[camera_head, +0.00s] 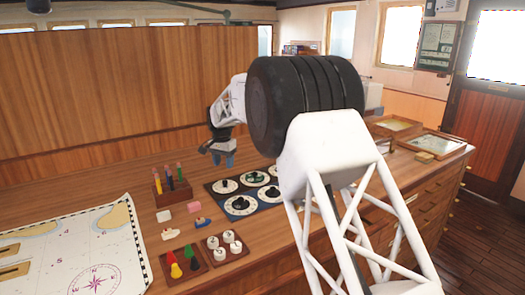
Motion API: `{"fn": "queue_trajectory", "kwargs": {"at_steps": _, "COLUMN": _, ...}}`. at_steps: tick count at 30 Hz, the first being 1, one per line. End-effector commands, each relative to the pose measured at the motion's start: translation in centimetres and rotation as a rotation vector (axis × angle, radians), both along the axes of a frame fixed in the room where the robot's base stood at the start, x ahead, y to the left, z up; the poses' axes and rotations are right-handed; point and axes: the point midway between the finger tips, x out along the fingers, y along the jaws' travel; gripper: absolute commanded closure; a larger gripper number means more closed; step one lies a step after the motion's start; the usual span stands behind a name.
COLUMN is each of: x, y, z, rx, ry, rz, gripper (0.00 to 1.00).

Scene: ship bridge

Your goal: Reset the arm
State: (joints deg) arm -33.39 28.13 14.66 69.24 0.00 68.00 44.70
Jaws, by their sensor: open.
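My gripper (222,157) hangs in the air above the wooden counter (110,181), left of my arm's large black joint. It is open, and I see nothing held in it. It is small in the picture, and my own wrist partly covers it. In the picture it lies just above the dark panel of round dials (242,205). My white lattice arm link and black joint hide the right part of that panel and the middle of the counter.
Left of the dial panel are a wooden rack (172,186) with colored sticks, small loose pieces (203,223), a tray with colored cones (181,264) and a tray with white pieces (224,247). A chart (70,250) lies front left. Glass-topped frames (430,143) sit far right.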

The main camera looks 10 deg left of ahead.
Motion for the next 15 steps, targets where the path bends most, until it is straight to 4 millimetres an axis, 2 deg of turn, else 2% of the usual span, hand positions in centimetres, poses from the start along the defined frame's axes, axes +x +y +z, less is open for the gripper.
{"fn": "queue_trajectory", "kwargs": {"at_steps": 5, "x": -0.1, "y": -0.6, "z": 0.4, "rx": 0.001, "ry": -0.001, "rz": 0.001, "gripper": 0.49}}
{"fn": "queue_trajectory", "kwargs": {"at_steps": 8, "x": -0.3, "y": -1.6, "z": 1.1, "rx": 0.002, "ry": -0.005, "rz": 0.002, "gripper": 0.49}}
{"fn": "queue_trajectory", "kwargs": {"at_steps": 11, "x": -0.7, "y": -3.4, "z": 2.2, "rx": 0.005, "ry": -0.009, "rz": 0.004, "gripper": 0.49}}
{"fn": "queue_trajectory", "kwargs": {"at_steps": 15, "x": -1.6, "y": -6.7, "z": 4.1, "rx": 0.009, "ry": -0.017, "rz": 0.011, "gripper": 0.49}}
